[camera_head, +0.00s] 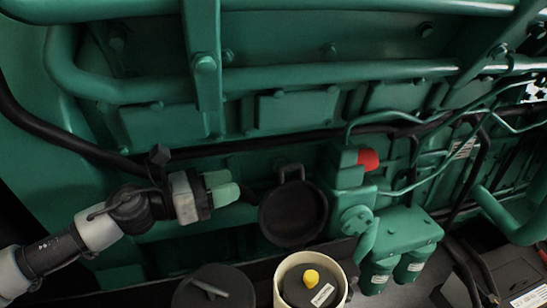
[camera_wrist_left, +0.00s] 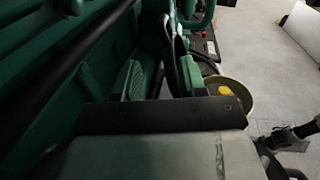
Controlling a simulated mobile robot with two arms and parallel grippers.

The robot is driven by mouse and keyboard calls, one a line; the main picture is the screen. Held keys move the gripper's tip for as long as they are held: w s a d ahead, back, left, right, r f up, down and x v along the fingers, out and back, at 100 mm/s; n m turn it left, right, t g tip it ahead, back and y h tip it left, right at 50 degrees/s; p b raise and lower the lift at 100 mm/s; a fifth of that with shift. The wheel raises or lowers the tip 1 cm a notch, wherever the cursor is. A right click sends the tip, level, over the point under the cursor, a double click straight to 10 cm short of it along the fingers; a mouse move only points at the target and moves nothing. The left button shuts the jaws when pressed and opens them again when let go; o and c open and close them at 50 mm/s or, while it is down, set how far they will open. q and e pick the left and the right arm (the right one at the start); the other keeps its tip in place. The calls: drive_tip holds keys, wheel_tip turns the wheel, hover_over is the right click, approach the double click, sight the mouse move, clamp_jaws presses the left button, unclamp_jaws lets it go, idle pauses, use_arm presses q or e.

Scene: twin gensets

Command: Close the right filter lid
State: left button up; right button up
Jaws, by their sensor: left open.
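The right filter lid (camera_head: 293,214) is a round black lid with a loop handle on top, standing raised behind the right filter housing (camera_head: 279,294). The cream housing is open; a dark filter with a yellow knob (camera_head: 311,277) and a white label shows inside. My left gripper (camera_head: 222,188), with pale green fingertips, is open and empty, left of the raised lid and apart from it. In the left wrist view the green fingers (camera_wrist_left: 138,78) are at centre left. The lid (camera_wrist_left: 187,67) shows nearly edge-on beyond them, with the housing (camera_wrist_left: 246,96) to its right.
A dark round lid with a bar handle (camera_head: 213,288) lies left of the open housing. The green engine block (camera_head: 300,108) with pipes fills the back. Green canisters (camera_head: 393,262) and a red cap (camera_head: 368,159) stand right of the raised lid. Pale floor (camera_wrist_left: 270,70) shows at right.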

sight(278, 170)
use_arm(q)
drive_tip(key=p+x, duration=0.4)
drive_tip(key=x, duration=0.6)
drive_tip(key=shift+d+r+p, duration=0.1)
drive_tip(key=shift+d+p, duration=0.2)
drive_tip(key=shift+d, duration=0.1)
use_arm(e)
wheel_tip(278, 170, up, 5)
drive_tip(key=shift+f, duration=0.15)
use_arm(q)
clamp_jaws()
use_arm(e)
drive_tip(key=shift+s+a, duration=0.1)
drive_tip(key=shift+s, duration=0.05)
